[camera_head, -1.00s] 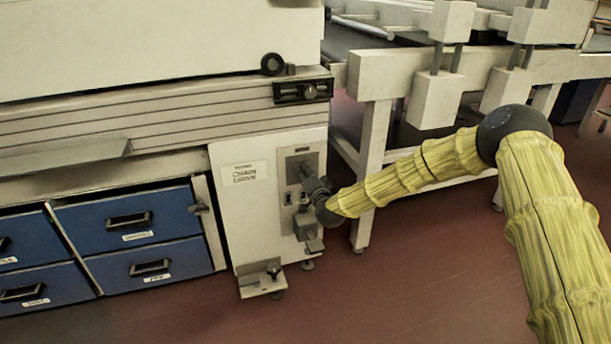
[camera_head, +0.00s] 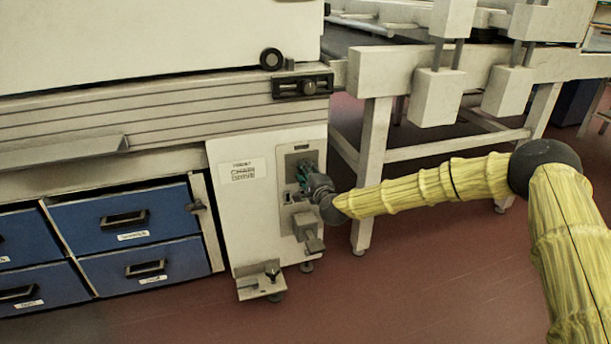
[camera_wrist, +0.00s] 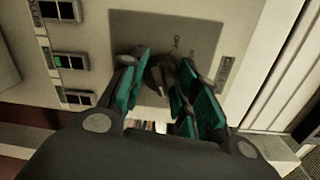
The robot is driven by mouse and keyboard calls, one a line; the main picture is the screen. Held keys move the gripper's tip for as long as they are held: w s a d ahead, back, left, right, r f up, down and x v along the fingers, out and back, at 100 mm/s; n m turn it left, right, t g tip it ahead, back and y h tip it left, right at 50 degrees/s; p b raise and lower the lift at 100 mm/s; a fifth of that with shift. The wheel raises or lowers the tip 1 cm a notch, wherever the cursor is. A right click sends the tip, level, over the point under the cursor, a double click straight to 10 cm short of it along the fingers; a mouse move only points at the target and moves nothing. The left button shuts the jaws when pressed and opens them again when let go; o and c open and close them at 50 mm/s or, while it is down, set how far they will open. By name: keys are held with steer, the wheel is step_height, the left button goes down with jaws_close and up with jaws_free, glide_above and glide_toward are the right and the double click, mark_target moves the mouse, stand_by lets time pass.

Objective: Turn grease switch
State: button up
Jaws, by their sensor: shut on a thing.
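The grease switch (camera_wrist: 160,70) is a dark round knob on a grey plate, seen in the wrist view. The plate (camera_head: 291,160) shows in the head view on the front of the cream cabinet. My gripper (camera_wrist: 159,84) has teal-lined fingers on both sides of the knob and is shut on it. In the head view my gripper (camera_head: 305,177) reaches the plate from the right and hides the knob. Small markings and a label (camera_wrist: 225,73) beside the knob are too blurred to read.
Several small rocker switches (camera_wrist: 70,62) line the left of the wrist view. A grey box (camera_head: 308,231) juts out below the plate. Blue drawers (camera_head: 125,218) stand left of the cabinet. A cream conveyor frame (camera_head: 372,150) stands behind my arm. The red floor at front is clear.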

stand_by(0.3)
steer(key=o, duration=1)
steer(key=shift+o, duration=0.2)
steer(key=shift+s, duration=0.1)
steer(key=v, duration=1.1)
steer(key=shift+s+d, duration=0.2)
steer(key=shift+s, duration=0.15)
steer(key=shift+f, duration=0.1)
